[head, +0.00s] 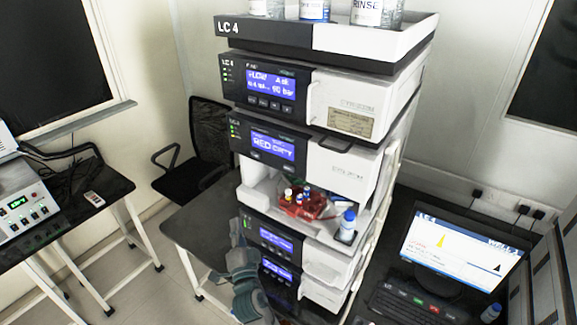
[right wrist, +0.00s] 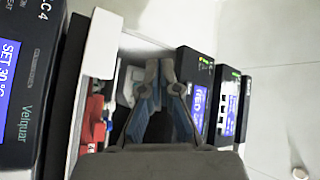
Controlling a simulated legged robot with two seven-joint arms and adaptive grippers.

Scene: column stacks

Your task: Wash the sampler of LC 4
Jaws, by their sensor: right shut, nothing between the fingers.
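The LC 4 stack (head: 262,28) stands upright in the middle of the head view. Its sampler module (head: 345,170) has a lit blue display beginning with "RED" (head: 272,145). Below it is an open bay with a red vial tray (head: 305,208) holding several small vials. A blue-capped bottle (head: 346,226) stands at the bay's right side. My right gripper (head: 241,252) is low in front of the stack, left of the bay and apart from the vials. In the right wrist view its blue-padded fingers (right wrist: 160,68) are closed and empty. The red tray (right wrist: 94,118) also shows there. My left gripper is out of view.
Bottles, one labelled RINSE (head: 367,12), stand in the top tray (head: 385,42). A monitor (head: 458,250) and keyboard (head: 415,300) are on the right bench. A black chair (head: 212,140) is behind left. A left table (head: 75,195) carries an instrument (head: 22,208).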

